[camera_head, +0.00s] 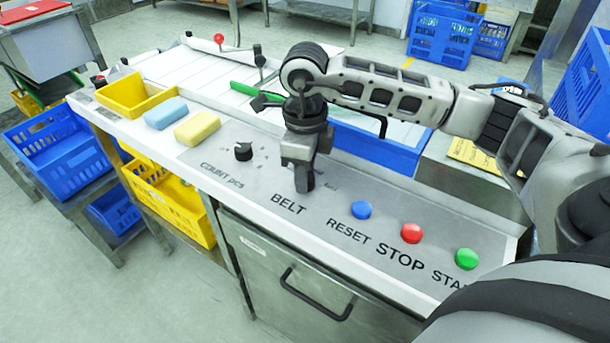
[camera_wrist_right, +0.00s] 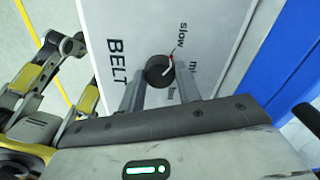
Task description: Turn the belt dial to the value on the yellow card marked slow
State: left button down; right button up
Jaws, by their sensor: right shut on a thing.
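The belt dial (camera_wrist_right: 157,70) is a dark round knob on the grey panel, next to the word BELT. In the right wrist view its white and red pointer slants up and right, toward the area just below the word "slow"; the exact setting is hard to read. My right gripper (camera_head: 304,186) reaches down from above and is shut on the dial, with a finger on either side. In the head view the gripper hides the dial. A yellow card (camera_head: 470,154) with dark print lies at the right, partly behind my arm; its writing is unreadable.
A black count knob (camera_head: 243,152) is left of the gripper. Blue (camera_head: 361,210), red (camera_head: 411,233) and green (camera_head: 466,259) buttons are to its right. A blue sponge (camera_head: 166,113), a yellow sponge (camera_head: 197,128) and a yellow bin (camera_head: 136,95) stand at the left.

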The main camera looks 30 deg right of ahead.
jog(key=shift+r+n, duration=0.1)
jog(key=shift+n, duration=0.4)
jog(key=o, duration=1)
jog(key=shift+c, duration=0.2)
notch_tip(320, 180, up, 16)
jog(key=shift+p, duration=0.45)
